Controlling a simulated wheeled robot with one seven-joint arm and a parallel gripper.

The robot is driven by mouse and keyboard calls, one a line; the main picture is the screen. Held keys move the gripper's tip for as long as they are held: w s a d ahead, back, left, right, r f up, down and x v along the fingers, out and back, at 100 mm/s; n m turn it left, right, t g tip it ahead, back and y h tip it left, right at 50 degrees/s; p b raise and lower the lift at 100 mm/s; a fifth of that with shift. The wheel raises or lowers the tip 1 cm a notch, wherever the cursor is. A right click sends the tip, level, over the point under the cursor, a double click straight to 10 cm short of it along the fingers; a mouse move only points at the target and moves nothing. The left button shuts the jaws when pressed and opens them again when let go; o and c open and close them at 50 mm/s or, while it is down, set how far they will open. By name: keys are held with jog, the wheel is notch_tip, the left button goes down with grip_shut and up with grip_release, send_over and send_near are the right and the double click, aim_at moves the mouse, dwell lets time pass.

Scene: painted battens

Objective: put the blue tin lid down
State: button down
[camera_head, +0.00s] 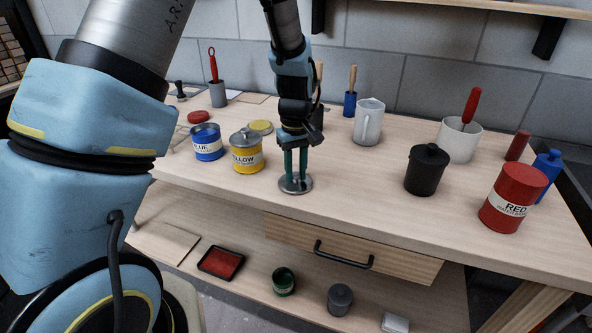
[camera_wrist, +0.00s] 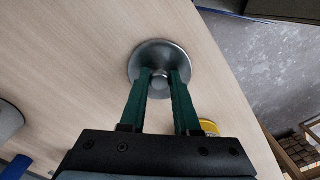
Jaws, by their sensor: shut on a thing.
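The blue tin lid (camera_head: 294,188) is a round grey metal disc with a small knob. My gripper (camera_head: 296,174) points straight down with its green fingers shut on the knob. In the wrist view the lid (camera_wrist: 149,56) is below the fingertips, over the worktop. It looks level and is on the worktop or very close above it; I cannot tell which. The blue tin (camera_head: 208,145) stands uncovered to the left, behind the yellow tin. The yellow tin (camera_head: 247,158) has a similar grey knobbed lid on.
The worktop (camera_head: 355,185) is clear right of the lid, with its front edge close in front. A black pot (camera_head: 427,172), the red tin (camera_head: 512,200) and a white jug (camera_head: 368,122) stand to the right. A yellow disc (camera_head: 261,127) and a red one (camera_head: 198,117) lie behind the tins.

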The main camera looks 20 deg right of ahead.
aim_at(296, 174)
jog(key=shift+f, duration=0.15)
jog(key=c, duration=0.6)
grip_release()
jog(key=shift+c, duration=0.2)
notch_tip(296, 174, up, 12)
jog(key=b, duration=0.2)
jog(key=w+a+f, duration=0.2)
jog(key=a, duration=1.3)
jog(key=s+a+f, duration=0.1)
jog(key=s+a, duration=0.2)
jog(key=a, duration=0.4)
jog(key=s+a+f+m+t, duration=0.1)
jog(key=s+a, duration=0.2)
jog(key=a, duration=0.5)
jog(key=shift+f+m+t, duration=0.15)
jog(key=shift+m+t, duration=0.15)
jog(key=shift+a, duration=0.1)
